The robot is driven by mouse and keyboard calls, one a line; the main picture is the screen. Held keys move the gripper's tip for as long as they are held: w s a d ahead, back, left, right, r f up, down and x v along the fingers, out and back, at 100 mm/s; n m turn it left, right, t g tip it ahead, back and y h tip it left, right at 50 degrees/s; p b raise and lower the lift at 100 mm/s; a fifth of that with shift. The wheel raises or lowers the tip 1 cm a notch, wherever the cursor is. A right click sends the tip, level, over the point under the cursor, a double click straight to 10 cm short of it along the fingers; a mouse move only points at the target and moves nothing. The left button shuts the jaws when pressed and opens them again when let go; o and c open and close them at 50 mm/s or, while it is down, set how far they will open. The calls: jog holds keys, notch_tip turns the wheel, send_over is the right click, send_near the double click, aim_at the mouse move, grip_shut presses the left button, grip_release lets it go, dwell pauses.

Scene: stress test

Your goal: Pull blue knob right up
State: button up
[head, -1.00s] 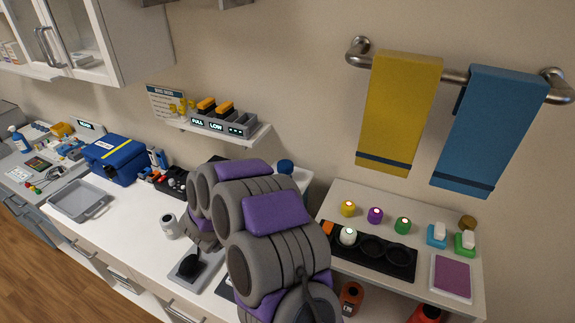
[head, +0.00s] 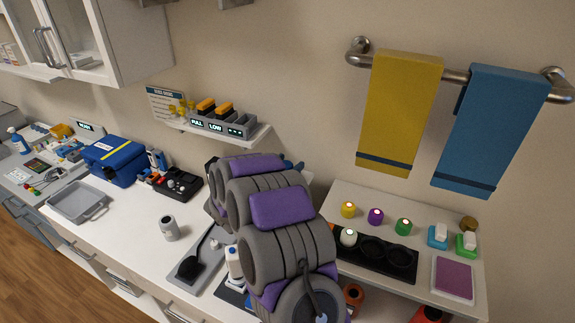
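A small blue piece (head: 293,165), likely the blue knob, shows just past the upper right edge of my grey and purple arm, against the wall side of the white counter. Most of it is hidden behind the arm, so its tilt and what it is fixed to cannot be told. My arm fills the lower middle of the head view. My gripper's fingers cannot be made out; they seem hidden behind the arm links, so whether they touch the blue piece cannot be told.
A black tray (head: 375,256) with round wells stands right of my arm, near several coloured candles. A grey tray with a black brush (head: 188,267) and a white bottle (head: 235,265) stand left of it. A blue case (head: 115,160) is farther left. Towels (head: 403,110) hang above.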

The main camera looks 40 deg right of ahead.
aim_at(287, 161)
jog(key=c, duration=1.2)
notch_tip(287, 161, up, 20)
jog(key=p, duration=1.4)
jog(key=shift+w+r, duration=0.1)
jog(key=shift+r, duration=0.1)
jog(key=o, duration=1.4)
jog(key=v, duration=1.1)
jog(key=b+v, duration=0.1)
jog(key=v, duration=0.5)
jog(key=shift+a+f, duration=0.25)
